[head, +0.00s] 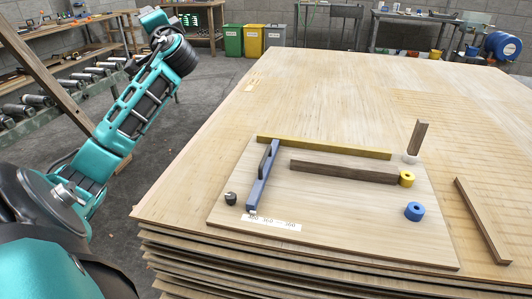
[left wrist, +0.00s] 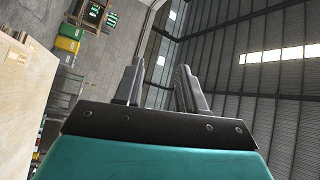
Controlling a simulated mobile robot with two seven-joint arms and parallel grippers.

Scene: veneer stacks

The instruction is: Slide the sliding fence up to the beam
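The sliding fence, a blue bar (head: 257,192) with a black handle, lies on a pale board (head: 330,225) on top of the veneer stack. Its far end is near the left end of a yellow rail (head: 323,148). The beam, a dark brown bar (head: 343,173), lies to the right of the fence, with a gap of bare board between them. In the left wrist view my left gripper (left wrist: 160,68) has its two fingers apart with nothing between them. My left arm is raised left of the stack in the head view. My right gripper is not in view.
A yellow ring (head: 406,179) touches or nearly touches the beam's right end. A blue ring (head: 414,211), a black knob (head: 231,198) and a white label strip (head: 272,223) are on the board. Brown pieces (head: 482,220) (head: 417,137) stand or lie right. The stack's far top is mostly clear.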

